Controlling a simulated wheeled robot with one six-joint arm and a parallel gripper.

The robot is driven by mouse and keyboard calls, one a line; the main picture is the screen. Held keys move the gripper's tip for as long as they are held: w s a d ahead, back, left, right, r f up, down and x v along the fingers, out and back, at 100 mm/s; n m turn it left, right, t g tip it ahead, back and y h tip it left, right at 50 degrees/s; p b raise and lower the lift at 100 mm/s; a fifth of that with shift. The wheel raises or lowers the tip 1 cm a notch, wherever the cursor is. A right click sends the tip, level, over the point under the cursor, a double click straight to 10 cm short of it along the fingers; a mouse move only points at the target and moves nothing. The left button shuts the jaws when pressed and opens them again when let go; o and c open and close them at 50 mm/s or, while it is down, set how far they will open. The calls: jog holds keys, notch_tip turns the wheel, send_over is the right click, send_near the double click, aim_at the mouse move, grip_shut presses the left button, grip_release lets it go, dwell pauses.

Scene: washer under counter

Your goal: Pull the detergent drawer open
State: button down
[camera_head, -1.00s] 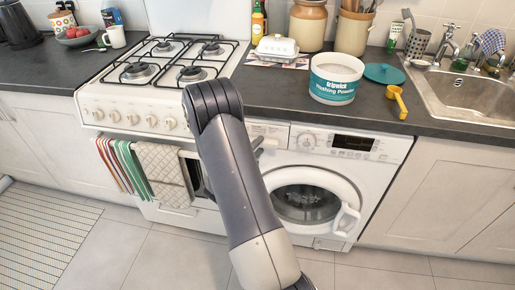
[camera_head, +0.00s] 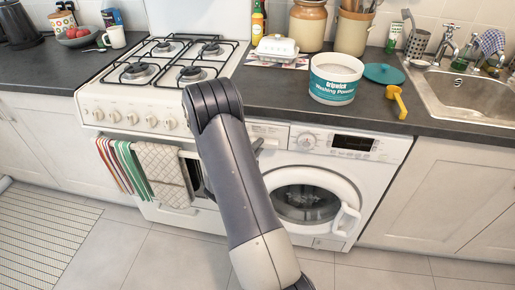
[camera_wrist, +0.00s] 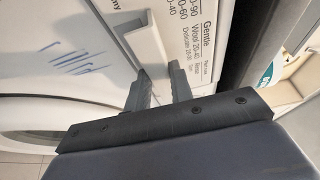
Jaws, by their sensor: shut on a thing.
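The white washing machine (camera_head: 375,165) stands under the counter, its round door closed. Its detergent drawer (camera_head: 268,130) is at the upper left of the front, partly hidden behind my arm. In the wrist view the printed drawer front (camera_wrist: 190,25) is close up. My gripper (camera_wrist: 158,82) is shut on the drawer's pale handle (camera_wrist: 152,72), with one dark finger on each side of it. In the head view only a bit of my gripper (camera_head: 258,145) shows beside my arm. I cannot tell whether the drawer stands out from the front.
The cooker (camera_head: 150,100) with hanging towels (camera_head: 160,170) is left of the washer. The floor (camera_head: 180,262) in front is clear.

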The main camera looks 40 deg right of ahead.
jog(key=shift+s+a+f, duration=0.1)
jog(key=shift+s+f, duration=0.05)
jog(key=shift+f, duration=0.1)
jog(key=s+a+p, duration=0.1)
jog(key=s+a, duration=1)
jog(key=a, duration=0.2)
jog(key=shift+s+a, duration=0.25)
jog(key=shift+s, duration=0.1)
jog(key=c, duration=1.3)
grip_release()
jog(key=shift+w+r, duration=0.1)
jog(key=shift+a, duration=0.1)
jog(key=shift+v, duration=5.35)
jog(key=shift+x, duration=5.45)
